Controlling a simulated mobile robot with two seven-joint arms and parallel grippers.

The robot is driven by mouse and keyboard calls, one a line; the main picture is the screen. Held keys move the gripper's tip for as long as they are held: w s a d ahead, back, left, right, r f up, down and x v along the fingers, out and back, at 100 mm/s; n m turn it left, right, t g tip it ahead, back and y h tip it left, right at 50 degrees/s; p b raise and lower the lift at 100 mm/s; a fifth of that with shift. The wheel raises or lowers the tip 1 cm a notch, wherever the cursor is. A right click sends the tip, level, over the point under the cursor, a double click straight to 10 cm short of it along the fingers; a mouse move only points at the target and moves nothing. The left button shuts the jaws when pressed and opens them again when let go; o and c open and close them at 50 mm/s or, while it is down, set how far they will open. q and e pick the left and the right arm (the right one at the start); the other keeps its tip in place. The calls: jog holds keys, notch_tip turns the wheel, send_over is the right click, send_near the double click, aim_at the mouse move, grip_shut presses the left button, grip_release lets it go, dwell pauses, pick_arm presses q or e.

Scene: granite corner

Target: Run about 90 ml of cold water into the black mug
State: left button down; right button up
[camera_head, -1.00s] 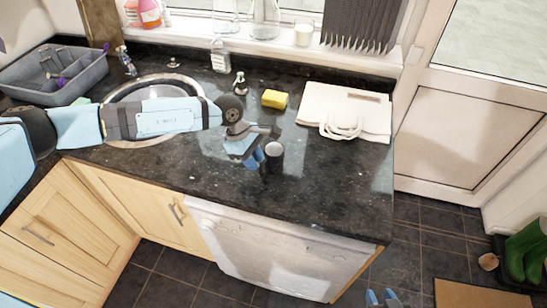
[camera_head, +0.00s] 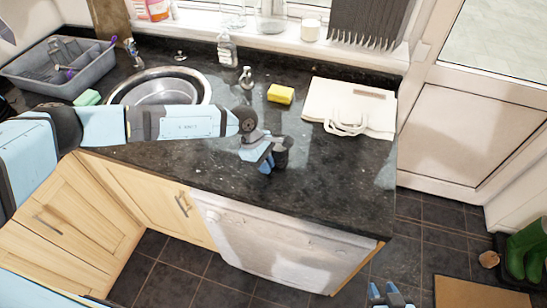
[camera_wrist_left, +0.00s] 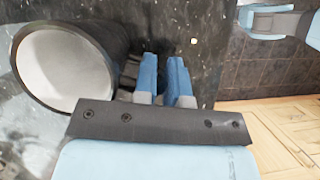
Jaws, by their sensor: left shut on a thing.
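The black mug (camera_head: 282,150) is on or just above the granite worktop, right of the sink, partly hidden behind my left wrist. In the left wrist view the mug (camera_wrist_left: 66,66) shows its pale, empty-looking inside, with its mouth facing the camera. My left gripper (camera_head: 265,163) is at the mug's side. Its blue fingers (camera_wrist_left: 166,78) are close together beside the mug wall, shut on it, apparently at the handle, which is mostly hidden. The round metal sink (camera_head: 207,88) lies behind my left arm; what looks like a tap (camera_head: 133,52) stands at its back left. My right gripper (camera_head: 384,292) is open and empty, low over the floor.
The worktop's front right is clear.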

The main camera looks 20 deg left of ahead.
pick_arm(q)
jog(key=shift+r, duration=0.1)
notch_tip(320, 180, up, 20)
jog(key=b, duration=0.4)
